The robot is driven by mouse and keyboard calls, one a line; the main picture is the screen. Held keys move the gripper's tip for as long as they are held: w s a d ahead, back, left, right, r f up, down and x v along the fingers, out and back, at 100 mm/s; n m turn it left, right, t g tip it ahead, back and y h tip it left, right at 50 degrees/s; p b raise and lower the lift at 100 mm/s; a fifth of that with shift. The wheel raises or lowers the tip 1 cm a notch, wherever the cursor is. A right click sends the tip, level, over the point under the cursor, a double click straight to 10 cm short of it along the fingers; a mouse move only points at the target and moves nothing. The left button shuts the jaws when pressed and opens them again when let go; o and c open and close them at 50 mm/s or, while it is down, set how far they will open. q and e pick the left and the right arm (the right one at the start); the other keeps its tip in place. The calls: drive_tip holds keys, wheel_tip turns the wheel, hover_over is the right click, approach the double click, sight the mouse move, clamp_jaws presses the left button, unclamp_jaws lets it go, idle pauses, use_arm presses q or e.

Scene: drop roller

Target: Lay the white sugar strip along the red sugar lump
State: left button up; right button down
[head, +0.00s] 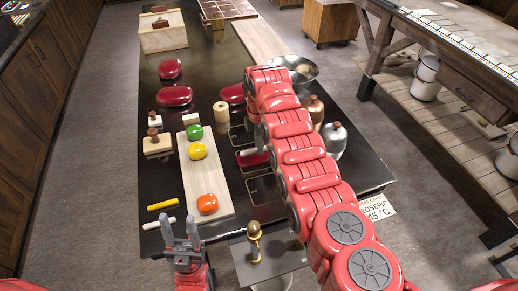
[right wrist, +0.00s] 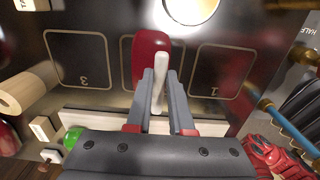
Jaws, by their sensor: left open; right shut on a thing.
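In the right wrist view my right gripper (right wrist: 160,78) is shut on a white strip (right wrist: 161,72), which points away between the fingers. The red lump (right wrist: 146,48) lies just beyond and left of it, inside the middle outlined square of the dark table. The strip overlaps the lump's right edge and runs roughly along it; I cannot tell whether they touch. In the head view the red lump (head: 250,158) shows partly beside my right arm, which hides my right gripper. My left gripper (head: 186,238) is open and empty at the table's front edge.
A yellow strip (head: 163,205) and another white strip (head: 159,223) lie at the front left. A pale board (head: 190,172) holds green, yellow and orange lumps. More red lumps (head: 175,96) lie behind. A metal bowl (head: 300,68) and jars (head: 334,138) stand near my right arm.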

drive_tip(key=shift+f, duration=1.75)
drive_tip(key=shift+f, duration=0.2)
drive_tip(key=c, duration=0.8)
unclamp_jaws()
drive_tip(key=shift+r, duration=0.1)
